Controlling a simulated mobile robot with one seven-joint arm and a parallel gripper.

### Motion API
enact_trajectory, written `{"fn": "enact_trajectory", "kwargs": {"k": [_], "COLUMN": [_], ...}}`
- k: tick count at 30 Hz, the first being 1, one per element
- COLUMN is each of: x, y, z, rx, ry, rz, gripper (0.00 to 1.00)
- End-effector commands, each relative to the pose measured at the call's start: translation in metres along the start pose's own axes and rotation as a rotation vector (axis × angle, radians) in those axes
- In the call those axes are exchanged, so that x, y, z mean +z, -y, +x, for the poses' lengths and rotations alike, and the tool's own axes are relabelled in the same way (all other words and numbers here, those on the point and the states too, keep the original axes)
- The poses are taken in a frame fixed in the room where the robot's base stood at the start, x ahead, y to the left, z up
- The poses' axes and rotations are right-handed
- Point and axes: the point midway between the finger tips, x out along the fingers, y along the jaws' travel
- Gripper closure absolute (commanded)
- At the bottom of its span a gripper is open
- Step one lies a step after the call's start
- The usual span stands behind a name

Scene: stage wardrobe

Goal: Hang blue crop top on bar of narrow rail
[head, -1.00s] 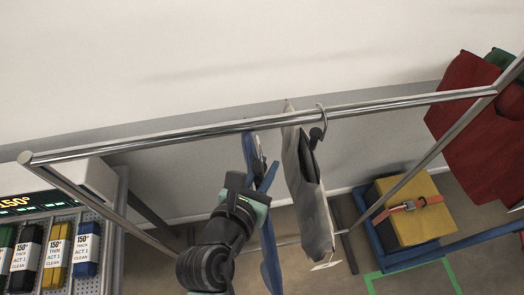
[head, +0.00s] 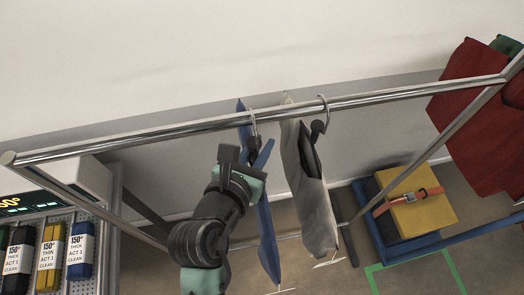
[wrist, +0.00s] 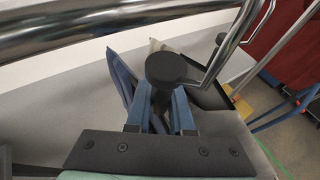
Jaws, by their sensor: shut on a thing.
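The blue crop top (head: 266,235) hangs from a hanger with a metal hook (head: 254,124) and a dark neck. My gripper (head: 241,165) is shut on the hanger's neck, just below the bar (head: 190,129) of the narrow rail. In the head view the hook reaches the bar's height and overlaps it; I cannot tell whether it rests on it. In the wrist view the blue fingers (wrist: 162,112) close around the neck under a black knob (wrist: 166,68). The hook (wrist: 226,48) rises beside the bar (wrist: 90,28), its top cut off.
A grey garment (head: 308,200) hangs on the bar close to the right. Red clothing (head: 475,120) is at the far right. A yellow box (head: 420,205) with an orange strap sits low on the right. A rack of labelled packs (head: 80,250) stands at lower left. The bar's left stretch is empty.

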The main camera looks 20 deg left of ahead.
Motion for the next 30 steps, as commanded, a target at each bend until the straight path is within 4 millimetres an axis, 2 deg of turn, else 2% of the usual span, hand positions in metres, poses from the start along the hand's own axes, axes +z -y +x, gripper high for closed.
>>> {"fn": "enact_trajectory", "kwargs": {"k": [20,30], "x": [0.011,-0.006], "y": [-0.02,-0.019], "z": [0.027,0.033], "rx": [0.002,0.0], "ry": [0.003,0.001], "rz": [0.001,0.0], "gripper": [1.0,1.0]}}
